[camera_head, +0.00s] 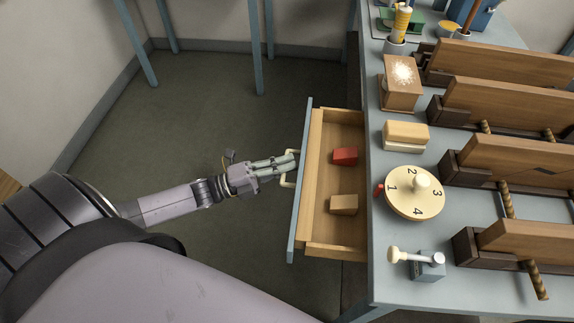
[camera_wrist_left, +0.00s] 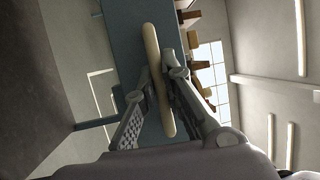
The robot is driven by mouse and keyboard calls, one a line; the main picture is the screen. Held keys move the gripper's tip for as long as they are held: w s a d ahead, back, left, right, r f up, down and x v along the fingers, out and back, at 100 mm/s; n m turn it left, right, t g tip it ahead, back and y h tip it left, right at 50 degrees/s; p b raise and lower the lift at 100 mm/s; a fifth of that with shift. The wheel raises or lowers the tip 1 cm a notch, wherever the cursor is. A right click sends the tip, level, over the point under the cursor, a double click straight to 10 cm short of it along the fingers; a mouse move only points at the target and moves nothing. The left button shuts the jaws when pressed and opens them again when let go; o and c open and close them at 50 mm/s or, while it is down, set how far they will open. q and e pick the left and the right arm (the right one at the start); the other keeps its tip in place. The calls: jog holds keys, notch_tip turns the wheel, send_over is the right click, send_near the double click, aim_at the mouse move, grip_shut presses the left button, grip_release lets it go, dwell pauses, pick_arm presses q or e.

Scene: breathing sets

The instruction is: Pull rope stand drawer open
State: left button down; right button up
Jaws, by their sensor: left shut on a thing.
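The drawer (camera_head: 314,190) is pulled out from the blue-grey table, its wooden inside visible. Its blue-grey front panel (camera_head: 300,190) faces my left arm. A cream bar handle (camera_head: 288,182) sits on that front; it also shows in the left wrist view (camera_wrist_left: 157,85). My left gripper (camera_head: 292,163) is shut on the handle, with one finger on each side of it in the left wrist view (camera_wrist_left: 158,85). Inside the drawer lie a red block (camera_head: 345,156) and a tan wooden block (camera_head: 343,205). My right gripper is not in view.
The table (camera_head: 385,275) holds a numbered cream dial (camera_head: 413,193), a wooden box (camera_head: 401,82), a cream block (camera_head: 406,134), a small lever device (camera_head: 428,265) and several wooden clamps (camera_head: 510,165). The floor (camera_head: 200,110) left of the drawer is clear.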

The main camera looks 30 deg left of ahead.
pick_arm(q)
jog(key=c, duration=2)
grip_release()
jog(key=shift+o, duration=0.2)
jog(key=v, duration=1.2)
jog(key=shift+f, duration=0.1)
